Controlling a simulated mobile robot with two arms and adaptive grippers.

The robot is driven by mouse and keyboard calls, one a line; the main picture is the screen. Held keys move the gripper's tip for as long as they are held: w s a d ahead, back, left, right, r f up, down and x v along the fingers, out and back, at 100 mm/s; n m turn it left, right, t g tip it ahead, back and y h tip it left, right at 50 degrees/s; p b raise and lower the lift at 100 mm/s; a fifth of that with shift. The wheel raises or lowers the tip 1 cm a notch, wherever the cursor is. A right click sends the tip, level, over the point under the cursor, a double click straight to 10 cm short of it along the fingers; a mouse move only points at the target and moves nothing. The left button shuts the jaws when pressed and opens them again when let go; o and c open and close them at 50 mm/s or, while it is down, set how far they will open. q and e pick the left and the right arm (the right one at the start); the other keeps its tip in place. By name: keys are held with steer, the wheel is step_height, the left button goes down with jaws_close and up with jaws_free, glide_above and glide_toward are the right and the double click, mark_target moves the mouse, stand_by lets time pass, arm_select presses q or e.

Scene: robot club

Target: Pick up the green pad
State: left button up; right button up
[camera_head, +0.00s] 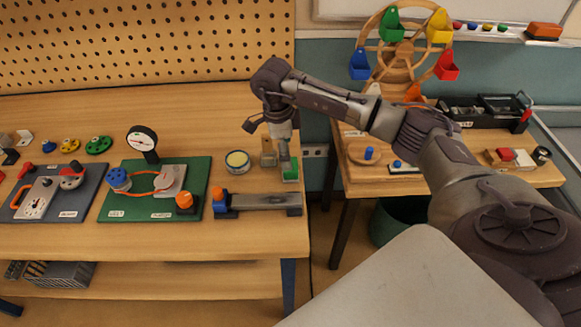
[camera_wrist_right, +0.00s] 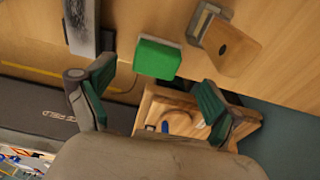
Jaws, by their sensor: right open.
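The green pad (camera_head: 290,174) is a small block at the right edge of the left workbench, just behind the right end of a metal bar fixture. In the right wrist view the green pad (camera_wrist_right: 157,58) lies ahead of my fingertips, between their lines and not gripped. My right gripper (camera_head: 284,152) points down near the pad in the head view. In the right wrist view my right gripper (camera_wrist_right: 153,88) is open, its two green-lined fingers wide apart and empty. My left gripper is not in view.
The metal bar fixture (camera_head: 255,201) with a blue end is close to the pad. A wooden block (camera_head: 268,154) stands behind it, and a round yellow-topped tin (camera_head: 238,161) to the left. A green board (camera_head: 138,206) is farther left. A second table (camera_head: 425,184) stands across a gap.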

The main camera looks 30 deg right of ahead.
steer(key=shift+s+d+f+p, duration=0.1)
steer(key=shift+s+f+p, duration=0.1)
steer(key=shift+f+p, duration=0.15)
steer(key=f, duration=0.1)
steer(key=f+p, duration=0.1)
steer(key=f, duration=0.1)
steer(key=shift+s+d+f, duration=0.25)
steer(key=shift+s+d, duration=0.05)
steer(key=shift+f, duration=0.4)
steer(key=shift+c, duration=0.2)
steer(key=c, duration=1.2)
steer(key=shift+r, duration=0.1)
